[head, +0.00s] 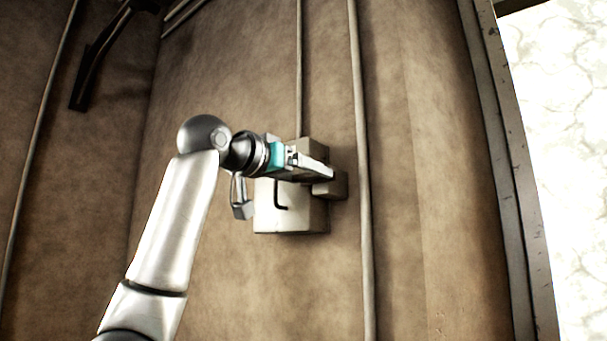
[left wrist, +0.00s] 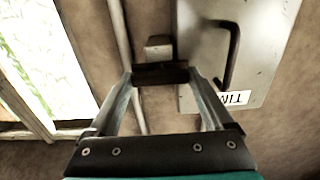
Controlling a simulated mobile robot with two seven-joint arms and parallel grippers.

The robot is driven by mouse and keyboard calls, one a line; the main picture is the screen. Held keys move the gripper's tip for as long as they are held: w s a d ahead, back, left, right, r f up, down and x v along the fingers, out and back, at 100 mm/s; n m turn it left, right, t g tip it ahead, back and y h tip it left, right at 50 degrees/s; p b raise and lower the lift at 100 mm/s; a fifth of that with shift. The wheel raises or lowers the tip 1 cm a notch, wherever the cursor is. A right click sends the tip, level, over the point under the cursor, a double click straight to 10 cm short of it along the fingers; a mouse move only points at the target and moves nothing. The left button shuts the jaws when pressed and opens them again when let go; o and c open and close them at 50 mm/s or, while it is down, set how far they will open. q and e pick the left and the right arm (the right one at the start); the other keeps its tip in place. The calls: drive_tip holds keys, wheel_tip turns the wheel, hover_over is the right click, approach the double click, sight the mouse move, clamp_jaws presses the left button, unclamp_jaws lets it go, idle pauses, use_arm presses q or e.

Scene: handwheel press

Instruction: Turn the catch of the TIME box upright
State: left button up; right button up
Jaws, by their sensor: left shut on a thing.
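The TIME box (head: 290,215) is a pale box on the brown wall, with a dark bent handle (head: 279,195) on its front. In the left wrist view my left gripper (left wrist: 161,75) is shut on a dark bar, seemingly the catch (left wrist: 160,74), lying crosswise between the fingertips. The catch's exact tilt is hard to tell. My right gripper is not in view.
A small block (head: 335,186) sits at the box's right side. Thin vertical pipes (head: 361,200) run along the wall beside and above it. A grey hanging piece (head: 243,208) is left of the box. A dark lever (head: 80,90) is at upper left; a bright opening (head: 560,150) at right.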

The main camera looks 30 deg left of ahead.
use_arm(q)
drive_tip(key=c, duration=0.4)
drive_tip(key=shift+n, duration=0.4)
drive_tip(key=n, duration=0.2)
drive_tip(key=shift+n, duration=0.4)
drive_tip(key=n, duration=0.3)
drive_tip(key=shift+n+b, duration=0.35)
drive_tip(key=shift+n, duration=0.05)
drive_tip(key=n+b, duration=0.1)
drive_tip(key=n, duration=0.9)
drive_tip(key=shift+b, duration=0.4)
drive_tip(key=shift+n, duration=0.4)
drive_tip(key=o, duration=1.2)
drive_tip(key=shift+a, duration=0.1)
drive_tip(key=shift+c, duration=0.2)
